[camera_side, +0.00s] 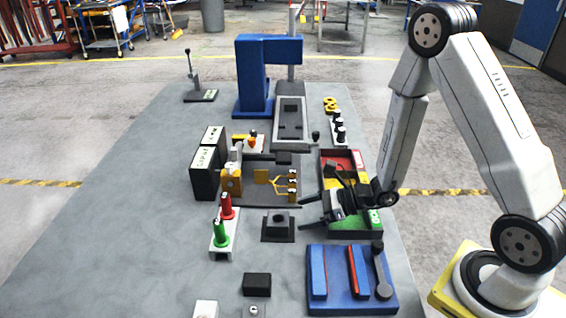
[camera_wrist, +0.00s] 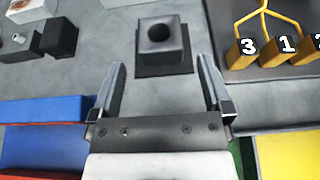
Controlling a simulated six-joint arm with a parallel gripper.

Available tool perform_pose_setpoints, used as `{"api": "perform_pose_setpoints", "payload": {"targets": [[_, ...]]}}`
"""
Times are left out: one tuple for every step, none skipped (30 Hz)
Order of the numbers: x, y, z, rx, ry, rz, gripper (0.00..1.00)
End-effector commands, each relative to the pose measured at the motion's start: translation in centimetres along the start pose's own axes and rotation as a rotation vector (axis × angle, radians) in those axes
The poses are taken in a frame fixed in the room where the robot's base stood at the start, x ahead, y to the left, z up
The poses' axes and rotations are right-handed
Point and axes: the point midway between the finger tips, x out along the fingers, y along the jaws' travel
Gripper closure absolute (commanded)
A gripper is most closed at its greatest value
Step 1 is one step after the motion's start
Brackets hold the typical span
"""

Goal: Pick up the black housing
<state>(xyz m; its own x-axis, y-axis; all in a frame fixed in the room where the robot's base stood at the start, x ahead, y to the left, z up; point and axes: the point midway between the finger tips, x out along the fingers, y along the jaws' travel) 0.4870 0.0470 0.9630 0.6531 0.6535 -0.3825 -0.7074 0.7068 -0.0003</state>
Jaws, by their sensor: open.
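A dark block with a round hole in its top (camera_side: 278,219), which looks like the housing, stands upright on a black square plate (camera_side: 278,236) near the table's middle. In the wrist view the block (camera_wrist: 163,44) looks dark grey, sits ahead of my gripper and is centred between the fingers. My gripper (camera_side: 312,212) is open and empty, to the right of the block in the side view. In the wrist view its fingers (camera_wrist: 163,85) are spread wide and apart from the block. A plain black block (camera_side: 257,283) lies nearer the front; it also shows in the wrist view (camera_wrist: 60,38).
A blue tray (camera_side: 335,300) with bars and a red, yellow and green tray (camera_side: 365,222) lie close to my gripper. A yellow forked piece with numbered tags (camera_wrist: 268,50) stands right of the block.

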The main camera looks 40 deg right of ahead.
Motion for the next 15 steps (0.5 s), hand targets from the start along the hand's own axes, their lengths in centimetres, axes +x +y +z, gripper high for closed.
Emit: {"api": "perform_pose_setpoints", "payload": {"targets": [[0.2,0.1,0.0,0.000,0.001,0.001,0.00],[0.3,0.1,0.0,0.000,0.001,0.001,0.00],[0.3,0.1,0.0,0.000,0.001,0.001,0.00],[0.3,0.0,0.0,0.000,0.001,0.001,0.00],[0.3,0.0,0.0,0.000,0.000,0.001,0.00],[0.3,0.0,0.0,0.000,0.000,0.001,0.00],[0.3,0.0,0.0,0.000,0.000,0.001,0.00],[0.4,0.0,0.0,0.000,0.000,0.001,0.00],[0.5,0.0,0.0,0.000,0.000,0.001,0.00],[0.7,0.1,0.0,0.000,0.000,0.002,0.00],[0.8,0.0,0.0,-0.001,0.000,0.001,0.00],[1.1,0.0,0.0,-0.001,0.000,0.001,0.00],[1.3,0.0,0.0,-0.001,0.000,0.002,0.00],[1.6,0.1,0.0,-0.001,0.000,0.003,0.00],[2.0,0.1,0.0,-0.001,0.001,0.003,0.00]]}}
